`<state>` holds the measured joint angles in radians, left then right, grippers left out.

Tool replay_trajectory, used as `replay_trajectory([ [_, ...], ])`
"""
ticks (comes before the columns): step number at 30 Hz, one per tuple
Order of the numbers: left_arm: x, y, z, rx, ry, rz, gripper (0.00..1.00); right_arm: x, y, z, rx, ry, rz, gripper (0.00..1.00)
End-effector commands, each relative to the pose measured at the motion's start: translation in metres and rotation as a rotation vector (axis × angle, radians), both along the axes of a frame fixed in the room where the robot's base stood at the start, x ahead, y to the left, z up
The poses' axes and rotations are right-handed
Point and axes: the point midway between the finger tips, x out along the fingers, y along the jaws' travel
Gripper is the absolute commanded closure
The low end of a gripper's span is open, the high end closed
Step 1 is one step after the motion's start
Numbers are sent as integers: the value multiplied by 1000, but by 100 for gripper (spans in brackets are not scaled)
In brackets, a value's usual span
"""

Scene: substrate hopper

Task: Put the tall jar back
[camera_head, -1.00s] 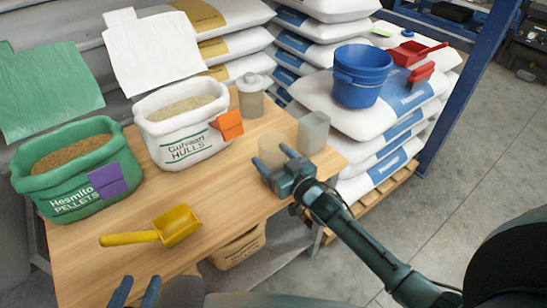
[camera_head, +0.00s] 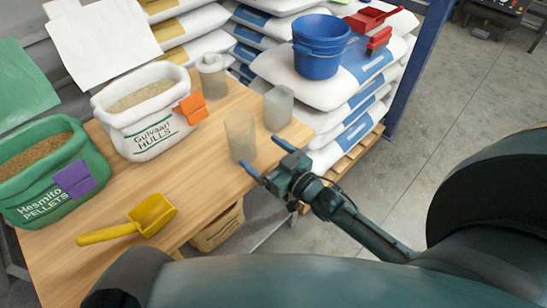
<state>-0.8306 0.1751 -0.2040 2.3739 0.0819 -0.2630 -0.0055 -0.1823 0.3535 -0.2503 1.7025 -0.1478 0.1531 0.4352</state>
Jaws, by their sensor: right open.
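A tall frosted, tan-tinted jar (camera_head: 240,137) stands upright on the wooden table near its right edge. A greyer frosted jar (camera_head: 278,108) stands behind it to the right, and a lidded jar (camera_head: 212,76) stands farther back. I cannot tell for sure which one the task calls tall; the tan-tinted one is nearest my gripper. My right gripper (camera_head: 263,156) is open and empty, at the table's right edge just in front of the tan-tinted jar, with its fingers pointing towards it. My left gripper is out of view.
A white hulls bag (camera_head: 150,140) and a green pellets bag (camera_head: 28,206) stand on the table (camera_head: 195,185). A yellow scoop (camera_head: 150,214) lies in front. A blue bucket (camera_head: 318,55) and red scoop (camera_head: 372,17) rest on stacked sacks at the right.

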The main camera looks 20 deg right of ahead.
Motion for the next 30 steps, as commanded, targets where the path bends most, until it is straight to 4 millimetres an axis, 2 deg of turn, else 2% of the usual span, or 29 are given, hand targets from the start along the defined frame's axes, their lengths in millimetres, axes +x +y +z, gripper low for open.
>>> replay_trajectory([
  [1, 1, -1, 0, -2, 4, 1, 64, -10, -3, 0, 0, 2, 1, 12],
  [6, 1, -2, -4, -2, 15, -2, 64, -27, -10, 0, 0, 1, 0, 12],
  [8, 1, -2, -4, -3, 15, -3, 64, -33, -9, 0, 2, 5, -1, 12],
  [10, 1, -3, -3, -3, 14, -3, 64, -47, -2, 0, 8, 27, -8, 12],
  [14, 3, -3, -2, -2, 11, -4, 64, -94, 20, 5, 21, 122, -36, 12],
  [18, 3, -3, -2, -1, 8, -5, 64, -144, 38, 20, 22, 243, -59, 12],
  [21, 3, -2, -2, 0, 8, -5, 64, -167, 44, 32, 17, 302, -62, 12],
  [24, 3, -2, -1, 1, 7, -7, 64, -178, 46, 38, 13, 332, -61, 12],
  [30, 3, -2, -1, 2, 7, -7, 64, -180, 47, 39, 9, 337, -59, 12],
])
